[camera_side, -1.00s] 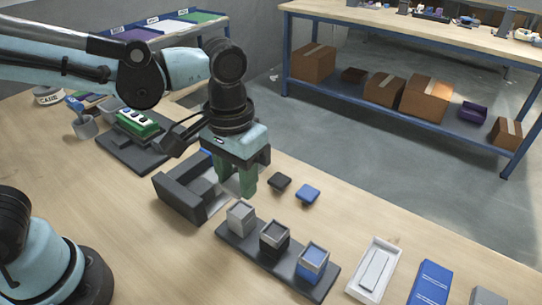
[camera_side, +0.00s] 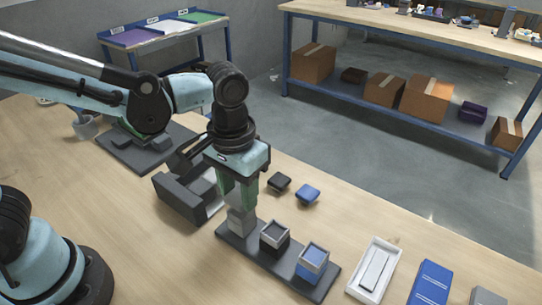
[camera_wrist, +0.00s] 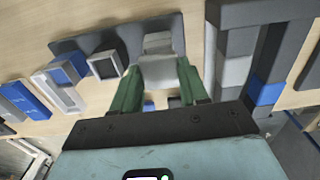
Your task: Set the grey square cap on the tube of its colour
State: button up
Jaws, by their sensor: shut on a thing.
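My gripper (camera_side: 237,196) has green fingers and is shut on the grey square cap (camera_wrist: 160,72), low over the left end of the dark base (camera_side: 262,262). Right under it is the grey tube (camera_side: 240,224), which also shows in the wrist view (camera_wrist: 157,42). The cap is at the tube's top; whether it touches or sits square cannot be told, as the fingers hide the joint. The black tube (camera_side: 274,239) and the blue tube (camera_side: 312,261) stand to the right with open tops. The black cap (camera_side: 279,183) and blue cap (camera_side: 307,195) lie on the table behind.
A dark U-shaped fixture (camera_side: 182,199) stands close left of my gripper. A white tray (camera_side: 374,270), a blue block (camera_side: 429,284) and a grey block (camera_side: 487,297) are at the front right. The table right of the loose caps is clear.

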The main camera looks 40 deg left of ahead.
jog(key=shift+f, duration=0.6)
dwell(1.6)
jog(key=o, duration=1.6)
jog(key=shift+r, duration=3.75)
